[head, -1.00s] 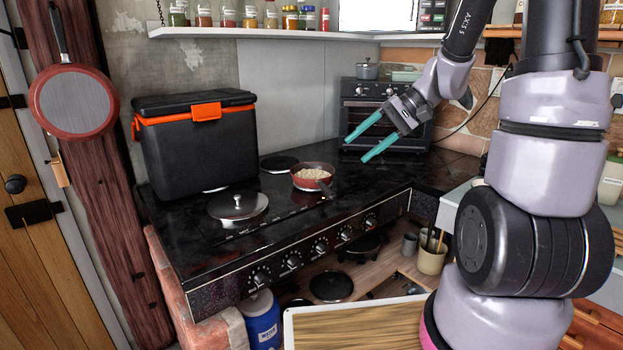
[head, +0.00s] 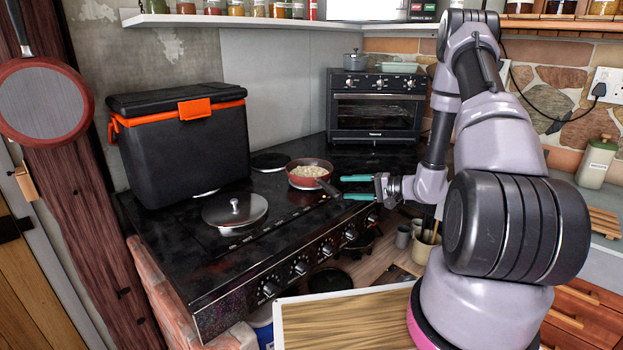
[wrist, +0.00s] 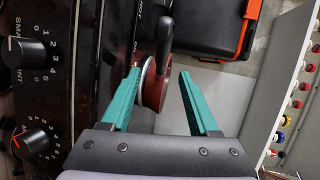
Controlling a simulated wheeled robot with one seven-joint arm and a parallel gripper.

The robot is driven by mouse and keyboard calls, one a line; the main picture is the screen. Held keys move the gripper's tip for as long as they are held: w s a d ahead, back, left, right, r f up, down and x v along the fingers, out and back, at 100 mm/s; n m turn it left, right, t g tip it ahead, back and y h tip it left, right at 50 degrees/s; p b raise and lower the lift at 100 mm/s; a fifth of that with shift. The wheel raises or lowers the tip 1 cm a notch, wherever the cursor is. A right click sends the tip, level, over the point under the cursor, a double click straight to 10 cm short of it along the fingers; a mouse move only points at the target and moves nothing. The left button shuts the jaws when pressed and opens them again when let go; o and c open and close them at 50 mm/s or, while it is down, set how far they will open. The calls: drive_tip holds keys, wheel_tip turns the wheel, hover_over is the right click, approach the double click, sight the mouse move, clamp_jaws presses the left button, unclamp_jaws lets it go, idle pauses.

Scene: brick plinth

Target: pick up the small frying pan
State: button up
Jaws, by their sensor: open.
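The small frying pan (head: 304,182) is red with a dark handle and holds pale food. It sits on the black stove top, its handle pointing toward my gripper. In the wrist view, part of its red side (wrist: 154,92) shows between and beyond the fingertips, close to the left finger. My gripper (head: 344,187) has teal fingers, spread apart and with nothing held between them. In the head view the fingertips are beside the handle's end, at the stove's front right; I cannot tell if they touch it. The fingers also show in the wrist view (wrist: 158,85).
A larger red pan (head: 44,101) hangs on the wooden post at left. A round lid (head: 235,211) lies on the stove. A black cooler (head: 185,155) stands behind it, and a toaster oven (head: 375,108) stands at the back right. Knobs line the stove front.

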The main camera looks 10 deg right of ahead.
sight(327, 187)
drive_tip(key=x, duration=0.8)
drive_tip(key=shift+a, duration=0.15)
drive_tip(key=shift+s, duration=0.1)
clamp_jaws()
idle(1.1)
